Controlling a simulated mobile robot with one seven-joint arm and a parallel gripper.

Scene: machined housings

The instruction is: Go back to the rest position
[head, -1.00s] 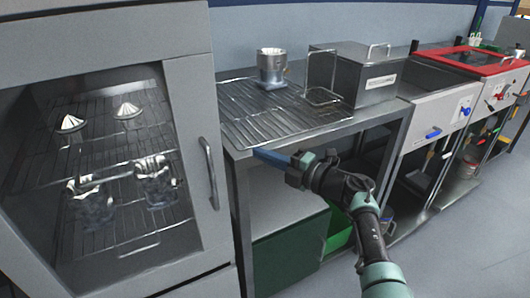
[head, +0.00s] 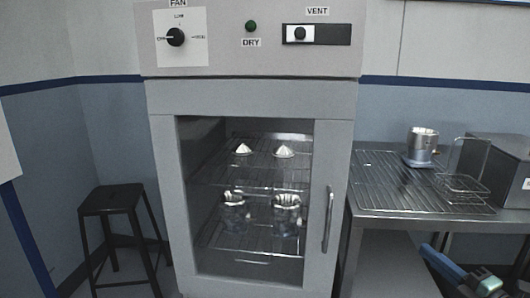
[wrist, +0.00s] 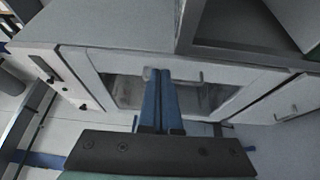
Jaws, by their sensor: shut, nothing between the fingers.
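My gripper (head: 428,252) is at the lower right of the head view, in front of the steel bench. Its blue fingers are together and hold nothing. In the wrist view the fingers (wrist: 160,78) point at a grey cabinet front with a window, apart from it as far as I can tell. Part of my arm is cut off by the lower right edge of the head view.
A grey drying cabinet (head: 161,180) stands ahead, its glass door shut, with metal parts on racks inside. Its door handle (head: 328,220) is on the right. A steel bench (head: 365,222) holds a metal housing (head: 421,147). A black stool (head: 112,200) stands left.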

